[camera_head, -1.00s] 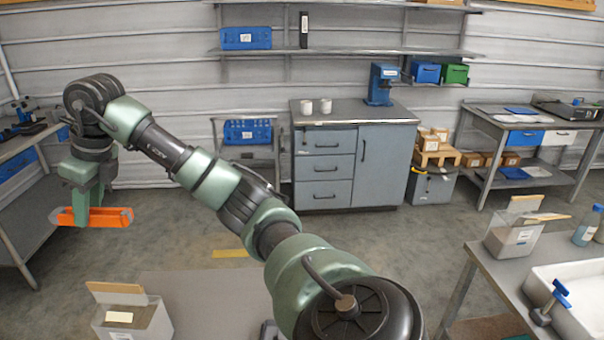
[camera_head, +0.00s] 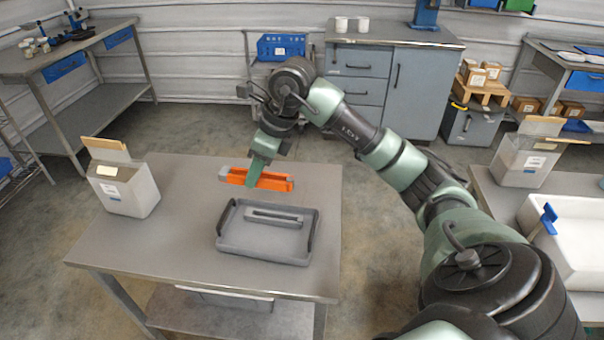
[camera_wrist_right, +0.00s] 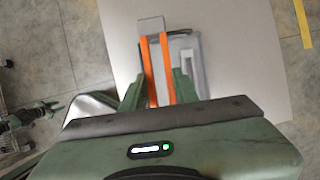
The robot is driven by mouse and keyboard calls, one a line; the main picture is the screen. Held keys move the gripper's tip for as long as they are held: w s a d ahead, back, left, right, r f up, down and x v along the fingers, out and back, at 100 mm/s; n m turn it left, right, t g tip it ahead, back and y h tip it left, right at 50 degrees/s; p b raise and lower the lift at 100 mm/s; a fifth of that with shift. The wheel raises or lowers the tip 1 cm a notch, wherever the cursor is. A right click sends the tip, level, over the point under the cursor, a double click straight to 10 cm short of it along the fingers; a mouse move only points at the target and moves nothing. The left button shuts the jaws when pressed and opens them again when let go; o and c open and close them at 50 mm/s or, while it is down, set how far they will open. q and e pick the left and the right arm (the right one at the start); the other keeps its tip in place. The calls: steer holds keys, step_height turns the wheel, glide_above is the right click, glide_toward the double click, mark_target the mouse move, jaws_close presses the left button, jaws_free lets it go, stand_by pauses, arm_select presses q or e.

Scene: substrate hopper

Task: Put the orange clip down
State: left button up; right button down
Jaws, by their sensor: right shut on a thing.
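The orange clip (camera_head: 277,183) is a long orange piece with a grey end. My right gripper (camera_head: 256,174) is shut on it from above, near its middle. The clip is over the back part of the grey table (camera_head: 185,215), just behind a grey tray (camera_head: 230,240). I cannot tell whether it touches the tabletop. In the right wrist view, two parallel orange bars of the clip (camera_wrist_right: 168,72) run between the fingers of my right gripper (camera_wrist_right: 160,88), with the tray partly hidden beyond.
A grey box with an open flap (camera_head: 128,190) stands at the table's left end. The tabletop between box and tray is clear. A second table at the right holds a similar box (camera_head: 522,162) and a white basin (camera_head: 575,250).

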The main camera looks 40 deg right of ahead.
steer(key=p, duration=0.2)
glide_above(262, 240)
steer(key=s, duration=0.1)
steer(key=f, duration=1)
steer(key=d+f, duration=0.1)
steer(key=f, duration=0.4)
steer(key=shift+s+f, duration=0.2)
steer(key=shift+f, duration=0.1)
step_height(262, 240, down, 4)
steer(key=shift+a+f, duration=0.1)
steer(key=shift+f, duration=0.45)
steer(key=shift+f, duration=0.1)
steer(key=shift+f, duration=0.15)
steer(key=c, duration=1.1)
jaws_free()
